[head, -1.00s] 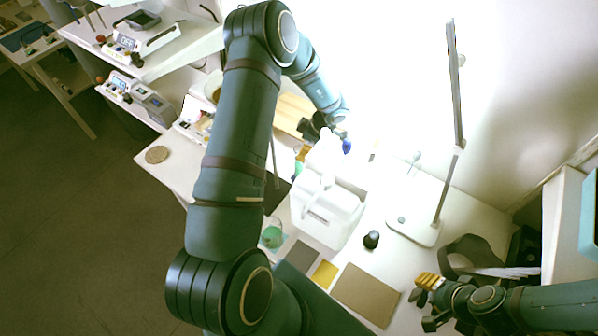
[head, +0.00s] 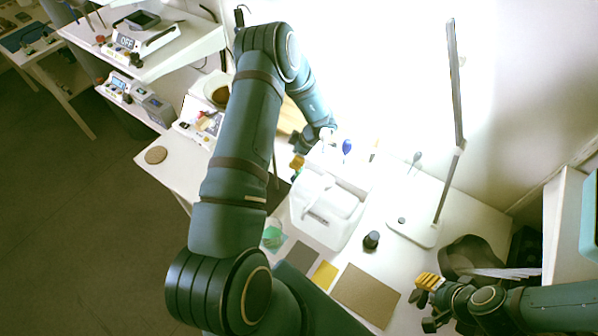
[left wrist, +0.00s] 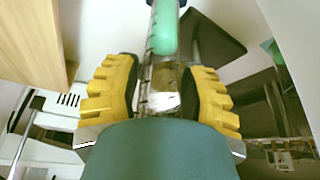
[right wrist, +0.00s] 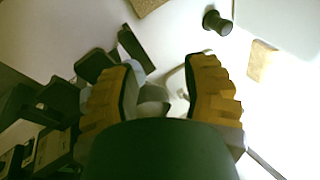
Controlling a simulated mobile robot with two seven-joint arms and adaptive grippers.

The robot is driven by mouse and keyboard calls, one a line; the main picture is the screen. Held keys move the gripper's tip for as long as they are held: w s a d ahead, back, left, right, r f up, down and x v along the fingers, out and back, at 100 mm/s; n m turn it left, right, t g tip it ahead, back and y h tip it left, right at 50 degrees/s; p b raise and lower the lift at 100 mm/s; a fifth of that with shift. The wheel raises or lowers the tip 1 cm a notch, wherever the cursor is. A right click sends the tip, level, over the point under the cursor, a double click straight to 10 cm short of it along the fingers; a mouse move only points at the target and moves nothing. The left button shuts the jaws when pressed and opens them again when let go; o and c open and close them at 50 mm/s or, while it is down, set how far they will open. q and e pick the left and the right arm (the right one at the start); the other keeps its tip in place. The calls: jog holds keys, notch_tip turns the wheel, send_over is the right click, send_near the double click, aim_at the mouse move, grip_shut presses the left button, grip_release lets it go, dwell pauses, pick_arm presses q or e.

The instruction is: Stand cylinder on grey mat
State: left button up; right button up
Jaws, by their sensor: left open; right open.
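A clear graduated cylinder with green liquid (left wrist: 164,35) lies between the open fingers of my left gripper (left wrist: 160,75) in the left wrist view. I cannot tell whether the fingers touch it. In the head view, the left gripper's yellow fingers (head: 297,162) show behind the white tub, and the cylinder is not clear there. The grey mat (head: 302,257) lies flat and bare on the table in front of the tub. My right gripper (head: 425,296) is open and empty at the table's right; it also shows in the right wrist view (right wrist: 160,70).
The white tub (head: 322,220) stands between the left gripper and the grey mat. A beaker with green liquid (head: 272,236) is left of the mat. A yellow mat (head: 324,274), a brown mat (head: 366,294) and a dark bottle (head: 371,240) are to the right. A lamp (head: 452,160) stands behind.

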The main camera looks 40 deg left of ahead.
pick_arm(q)
grip_shut()
jog(key=shift+r, duration=0.15)
